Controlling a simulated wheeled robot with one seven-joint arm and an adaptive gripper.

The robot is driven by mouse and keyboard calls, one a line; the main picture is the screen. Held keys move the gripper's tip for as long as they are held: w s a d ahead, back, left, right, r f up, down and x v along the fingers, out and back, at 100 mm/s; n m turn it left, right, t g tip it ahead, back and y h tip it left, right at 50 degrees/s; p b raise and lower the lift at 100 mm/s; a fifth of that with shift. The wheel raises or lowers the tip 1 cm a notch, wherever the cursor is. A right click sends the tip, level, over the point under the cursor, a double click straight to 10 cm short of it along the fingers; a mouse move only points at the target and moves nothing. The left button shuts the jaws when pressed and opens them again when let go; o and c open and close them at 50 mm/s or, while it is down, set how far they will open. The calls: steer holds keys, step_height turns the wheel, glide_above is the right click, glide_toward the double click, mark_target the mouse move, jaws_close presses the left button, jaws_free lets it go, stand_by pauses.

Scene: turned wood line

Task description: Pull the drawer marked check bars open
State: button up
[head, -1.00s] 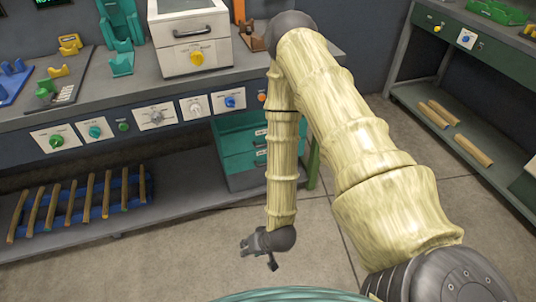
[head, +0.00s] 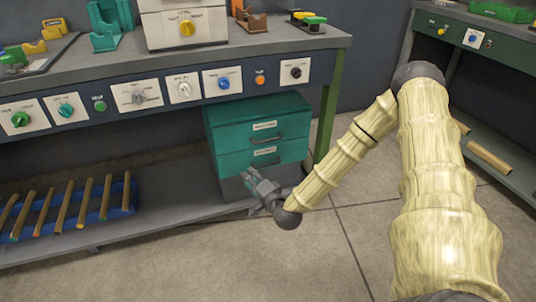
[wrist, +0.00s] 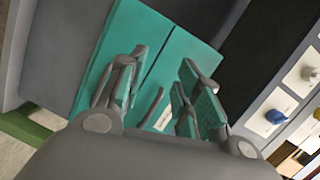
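A teal drawer cabinet (head: 213,120) stands under the bench with an upper drawer (head: 235,139) and a lower drawer (head: 236,160), each with a small white label and a dark handle. Both look shut. The labels are too small to read, so I cannot tell which is marked check bars. My gripper (head: 250,180) is in front of the lower part of the cabinet, pointing at it. In the wrist view my gripper (wrist: 160,85) is open and empty, with teal drawer fronts (wrist: 165,50) and part of a white label (wrist: 150,112) beyond the fingers.
A bench leg (head: 328,115) stands right of the cabinet. A blue rack (head: 103,208) with several wooden bars lies on the lower shelf (head: 170,200) to the left. Knob panels (head: 138,96) line the bench front above. The floor (head: 220,260) in front is clear.

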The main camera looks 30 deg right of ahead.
mark_target(268, 140)
steer(key=w+d+r+m+t+h+b, duration=0.1)
steer(key=w+d+m+t+h+b, duration=0.15)
steer(key=d+m+h+b, duration=0.7)
steer(key=w+d+n+y, duration=0.1)
steer(key=w, duration=0.2)
steer(key=w+d+r+n+y, duration=0.1)
steer(key=w+d+n+y, duration=0.1)
steer(key=w, duration=0.1)
steer(key=w+d+r+n+y, duration=0.1)
steer(key=w+d+y, duration=0.1)
steer(key=w, duration=0.1)
steer(key=shift+w+d+r+n+t+b, duration=0.2)
steer(key=shift+w+r+n+t+b, duration=0.05)
steer(key=shift+w+t+b, duration=0.1)
jaws_close()
